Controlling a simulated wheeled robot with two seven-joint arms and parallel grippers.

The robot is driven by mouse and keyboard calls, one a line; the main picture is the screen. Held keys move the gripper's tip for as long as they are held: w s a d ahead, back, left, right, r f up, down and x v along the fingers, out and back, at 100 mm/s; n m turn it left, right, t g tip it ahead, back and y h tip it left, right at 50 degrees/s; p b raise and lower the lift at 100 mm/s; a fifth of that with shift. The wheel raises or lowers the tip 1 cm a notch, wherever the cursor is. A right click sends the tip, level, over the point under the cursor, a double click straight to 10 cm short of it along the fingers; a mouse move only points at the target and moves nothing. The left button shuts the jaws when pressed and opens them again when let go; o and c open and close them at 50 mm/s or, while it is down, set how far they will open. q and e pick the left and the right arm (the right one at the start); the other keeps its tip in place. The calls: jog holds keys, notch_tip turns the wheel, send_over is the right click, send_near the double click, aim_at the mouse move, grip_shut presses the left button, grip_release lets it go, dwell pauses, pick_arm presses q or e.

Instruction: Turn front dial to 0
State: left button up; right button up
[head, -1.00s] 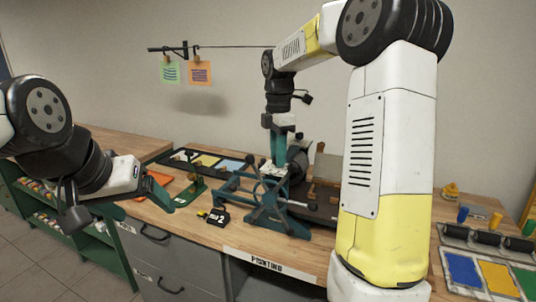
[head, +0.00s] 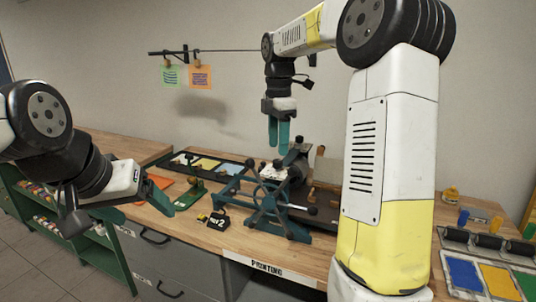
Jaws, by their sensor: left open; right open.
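A printing press (head: 268,208) with a teal frame and a spoked handwheel stands on the wooden bench. A small pale part (head: 277,165) shows at the top of the press. No dial face or number on the press is readable at this size, so I cannot tell the front dial or its setting. My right gripper (head: 279,146) points down above the press, open and empty, apart from it. My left gripper (head: 163,198) is open and empty, left of the press near the bench's front edge.
A black tag marked 2 (head: 217,221) sits on the bench left of the press. A small green stand (head: 190,196) is behind it. Ink trays (head: 497,279) and rollers lie at the right. Two cards hang from a wire at the back wall.

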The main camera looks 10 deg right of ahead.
aim_at(278, 161)
jog(key=shift+r, duration=1.45)
jog(key=shift+s+r, duration=0.15)
jog(key=shift+s, duration=0.15)
jog(key=s+a+f+m+t+y, duration=0.1)
jog(key=s+f+m+t, duration=0.1)
jog(key=s+m, duration=0.8)
jog(key=s+a+f+m+t+y, duration=0.1)
jog(key=s+f+m+t, duration=0.2)
jog(key=s+m, duration=0.6)
jog(key=s+t, duration=0.1)
jog(key=s, duration=0.3)
jog(key=shift+s+m, duration=0.35)
jog(key=shift+m, duration=0.05)
